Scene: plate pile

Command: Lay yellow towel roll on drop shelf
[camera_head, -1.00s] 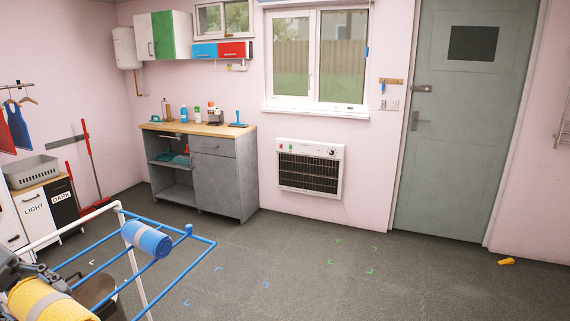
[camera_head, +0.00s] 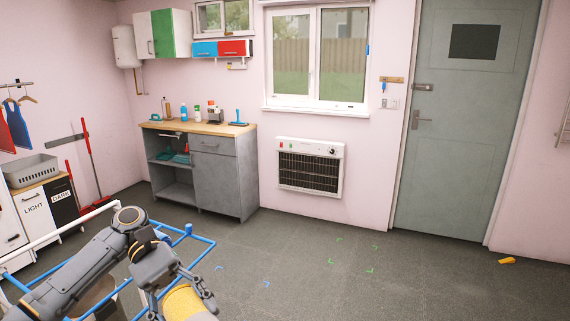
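The yellow towel roll (camera_head: 184,300) is at the bottom edge, left of centre, partly cut off by the frame. My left gripper (camera_head: 178,290) reaches in from the left with its fingers around the roll and holds it. The blue tube rack (camera_head: 202,240) stands behind and under my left arm, and much of it is hidden. The roll is in front of the rack's right end; I cannot tell its height above it. Which part is the drop shelf is not clear. My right gripper is out of view.
A grey cabinet with a wooden top (camera_head: 222,131) stands at the back wall, beside a wall heater (camera_head: 310,166). Light and dark laundry bins (camera_head: 35,208) are at the left. The floor at the centre and right is mostly clear, with a yellow wedge (camera_head: 507,261) near the door.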

